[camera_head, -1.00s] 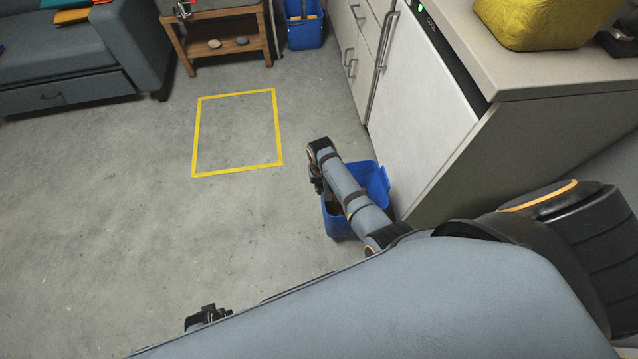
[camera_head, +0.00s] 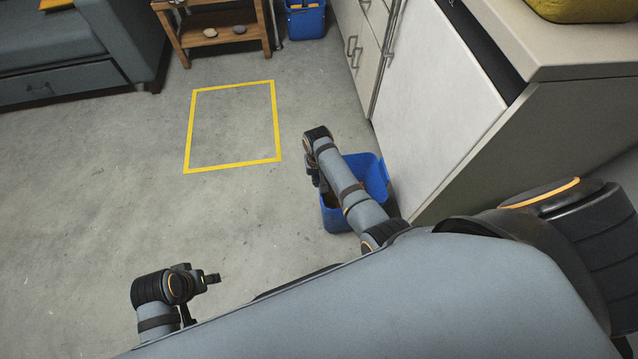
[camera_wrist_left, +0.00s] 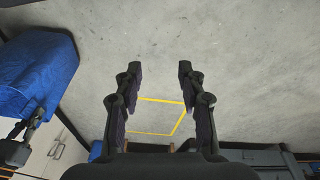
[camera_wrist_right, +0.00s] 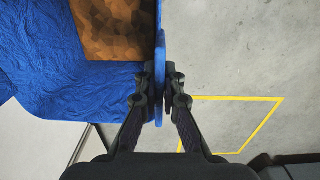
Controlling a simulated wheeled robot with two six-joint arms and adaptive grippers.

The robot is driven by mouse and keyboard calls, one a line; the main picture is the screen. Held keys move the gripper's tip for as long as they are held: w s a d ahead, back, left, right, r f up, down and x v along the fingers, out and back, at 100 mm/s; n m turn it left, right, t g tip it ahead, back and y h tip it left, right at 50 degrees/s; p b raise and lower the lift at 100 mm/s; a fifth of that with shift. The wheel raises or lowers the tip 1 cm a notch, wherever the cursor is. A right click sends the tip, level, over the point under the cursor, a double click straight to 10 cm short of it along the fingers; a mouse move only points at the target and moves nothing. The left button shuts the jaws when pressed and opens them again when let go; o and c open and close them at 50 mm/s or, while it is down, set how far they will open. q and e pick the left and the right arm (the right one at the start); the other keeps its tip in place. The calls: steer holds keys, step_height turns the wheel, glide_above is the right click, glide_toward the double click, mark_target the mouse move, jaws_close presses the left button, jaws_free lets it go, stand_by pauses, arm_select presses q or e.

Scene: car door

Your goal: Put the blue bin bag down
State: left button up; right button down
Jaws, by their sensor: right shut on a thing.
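The blue bin bag (camera_head: 376,178), open at the top with brown contents, is below my right arm beside the white cabinet front. My right gripper (camera_wrist_right: 160,85) is shut on its upright blue edge in the right wrist view, where the bag (camera_wrist_right: 70,95) fills the upper left. In the head view my right forearm hides part of the bag. I cannot tell whether its base touches the floor. My left gripper (camera_head: 212,279) is at the lower left, away from the bag. In the left wrist view its fingers (camera_wrist_left: 160,68) are apart and empty; the bag (camera_wrist_left: 40,72) shows at left.
A yellow tape outline (camera_head: 276,120) marks an empty patch of floor ahead. A wooden shelf unit (camera_head: 215,35) and another blue container (camera_head: 305,20) stand behind it. A grey sofa (camera_head: 60,60) is at far left. A counter (camera_head: 570,45) and cabinets line the right.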

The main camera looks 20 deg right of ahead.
steer(key=f+b, duration=0.1)
steer(key=f, duration=0.1)
steer(key=f+b, duration=0.1)
steer(key=b, duration=0.1)
steer(key=shift+w+f, duration=0.2)
steer(key=shift+f, duration=0.2)
arm_select(q)
steer(key=d+f+t, duration=0.1)
steer(key=f, duration=0.1)
steer(key=w+d+f+t, duration=0.1)
steer(key=shift+w+d+f+h, duration=0.1)
steer(key=shift+w+f+h, duration=0.05)
steer(key=shift+f+h, duration=0.25)
arm_select(e)
steer(key=shift+r, duration=0.15)
steer(key=c, duration=1.5)
jaws_free()
step_height(320, 180, up, 11)
steer(key=p, duration=0.5)
steer(key=shift+r, duration=0.5)
arm_select(q)
step_height(320, 180, up, 6)
steer(key=s+a+g+y, duration=0.1)
steer(key=a+g, duration=0.1)
steer(key=g, duration=0.1)
steer(key=shift+s+a+f, duration=0.15)
steer(key=shift+s+a, duration=0.05)
steer(key=shift+s, duration=0.1)
